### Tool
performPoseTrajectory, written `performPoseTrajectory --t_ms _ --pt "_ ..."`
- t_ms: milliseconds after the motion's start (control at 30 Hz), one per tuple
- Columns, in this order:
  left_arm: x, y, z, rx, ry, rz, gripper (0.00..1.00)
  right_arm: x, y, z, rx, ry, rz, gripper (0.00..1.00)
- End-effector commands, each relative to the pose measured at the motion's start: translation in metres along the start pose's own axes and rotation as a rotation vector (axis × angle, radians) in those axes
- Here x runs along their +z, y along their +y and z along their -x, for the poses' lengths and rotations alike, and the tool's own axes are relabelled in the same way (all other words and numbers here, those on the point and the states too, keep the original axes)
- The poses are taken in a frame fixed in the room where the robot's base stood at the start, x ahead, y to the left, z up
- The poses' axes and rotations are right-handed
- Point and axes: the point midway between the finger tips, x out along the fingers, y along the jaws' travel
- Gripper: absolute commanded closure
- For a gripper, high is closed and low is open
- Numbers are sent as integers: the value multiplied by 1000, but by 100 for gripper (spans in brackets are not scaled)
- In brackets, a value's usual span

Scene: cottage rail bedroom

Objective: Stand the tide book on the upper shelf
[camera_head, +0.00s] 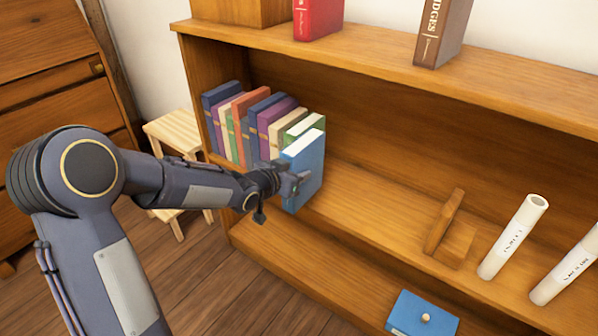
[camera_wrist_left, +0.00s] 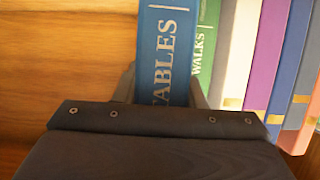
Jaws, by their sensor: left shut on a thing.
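The blue book (camera_head: 304,175) with pale pages is upright at the right end of the book row, near the front edge of the upper shelf (camera_head: 370,205). Its spine in the left wrist view (camera_wrist_left: 166,50) reads "...ABLES". My left gripper (camera_head: 290,184) is shut on this book from the front, with a finger on each side. I cannot tell whether the book's bottom touches the shelf. A green book (camera_wrist_left: 205,50) marked "WALKS" is just beside it in the left wrist view. My right gripper is not in view.
Several books (camera_head: 245,125) stand left of the blue one. A wooden bookend (camera_head: 455,238) and white rolls (camera_head: 513,240) are to the right, with bare shelf between. A blue item (camera_head: 405,318) lies on the lower shelf. The top board (camera_head: 380,52) overhangs. A stool (camera_head: 172,130) stands left.

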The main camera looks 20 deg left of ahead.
Motion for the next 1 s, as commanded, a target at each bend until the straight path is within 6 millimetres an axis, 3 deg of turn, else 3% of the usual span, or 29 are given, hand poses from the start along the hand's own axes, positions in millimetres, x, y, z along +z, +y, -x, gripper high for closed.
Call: performPoseTrajectory --t_ms 467,500,667,1000 --pt "2 0 -2 0 7 -1 96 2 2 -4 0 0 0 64" --pt "2 0 -2 0 7 -1 61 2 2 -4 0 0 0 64" --pt "3 0 -2 0 4 0 40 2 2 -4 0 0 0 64" --pt "6 0 2 0 -4 2 38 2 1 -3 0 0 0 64"
